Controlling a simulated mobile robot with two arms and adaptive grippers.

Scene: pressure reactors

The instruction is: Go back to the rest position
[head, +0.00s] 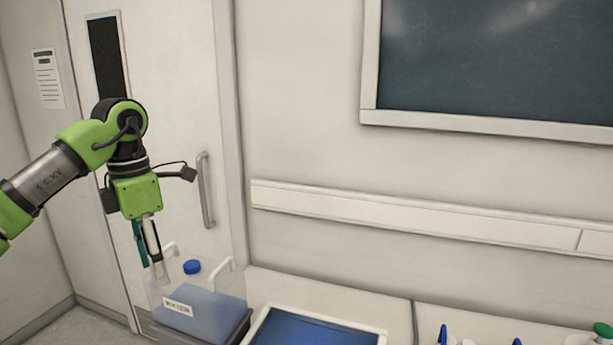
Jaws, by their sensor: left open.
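My left gripper (157,277) comes in from the left on the green and black arm. It points down and is open, with nothing seen between its fingers. Its fingertips are at the left side of a clear container (201,309) with blue liquid, a blue cap and white handles. In this view the fingers overlap the container's upper left part; I cannot tell whether they touch it. My right gripper is not in view.
The container stands in a dark tray (242,331). A white-rimmed blue tray (376,336) lies to its right. Blue-tipped items (443,334) and a green-capped bottle (602,331) are at the lower right. A door (180,110) and wall rail (400,213) are behind.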

